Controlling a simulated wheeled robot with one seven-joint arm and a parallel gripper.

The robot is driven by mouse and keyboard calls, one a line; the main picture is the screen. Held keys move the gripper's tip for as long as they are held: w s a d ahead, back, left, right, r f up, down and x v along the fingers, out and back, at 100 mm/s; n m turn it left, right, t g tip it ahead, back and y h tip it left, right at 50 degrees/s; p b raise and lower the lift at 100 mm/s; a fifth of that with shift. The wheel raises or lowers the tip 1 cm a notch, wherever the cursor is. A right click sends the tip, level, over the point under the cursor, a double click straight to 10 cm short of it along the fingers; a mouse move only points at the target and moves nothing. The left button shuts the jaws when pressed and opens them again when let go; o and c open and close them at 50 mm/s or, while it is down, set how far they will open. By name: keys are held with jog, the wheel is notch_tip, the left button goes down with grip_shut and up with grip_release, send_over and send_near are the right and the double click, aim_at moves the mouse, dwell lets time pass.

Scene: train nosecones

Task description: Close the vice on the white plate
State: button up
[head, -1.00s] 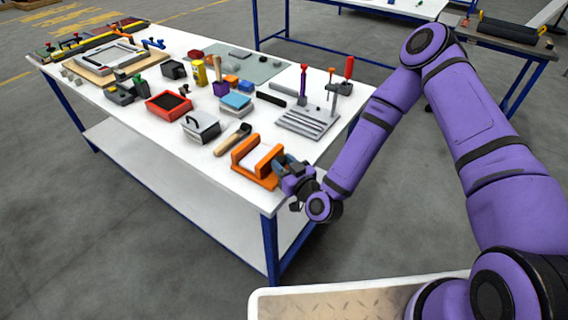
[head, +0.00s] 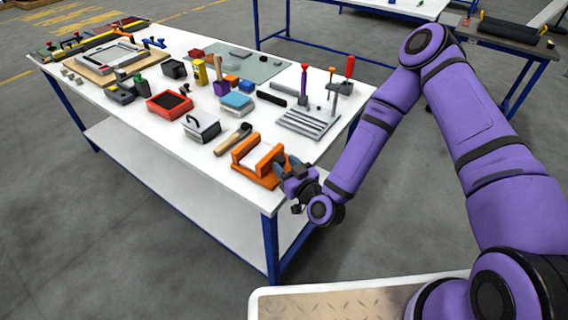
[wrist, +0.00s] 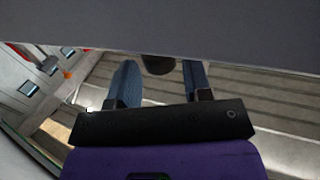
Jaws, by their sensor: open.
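The orange vice (head: 262,175) sits at the near right corner of the white table. A pale strip, perhaps the white plate (head: 252,157), shows between its two upright jaws; I cannot tell whether both jaws touch it. My gripper (head: 287,165) is at the right side of the vice, near the table edge. In the wrist view, the two blue fingers of my gripper (wrist: 160,78) are apart. A dark rounded knob (wrist: 158,65) shows between them; contact with it is unclear. A wide grey surface hides the upper part of that view.
A wooden-handled brush (head: 233,140) lies just behind the vice. A grey box with a handle (head: 201,127), a red tray (head: 168,104) and a grey slotted plate with clamps (head: 308,120) stand farther back.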

jog(key=v, duration=0.9)
jog(key=shift+s+d, duration=0.2)
jog(key=shift+s, duration=0.1)
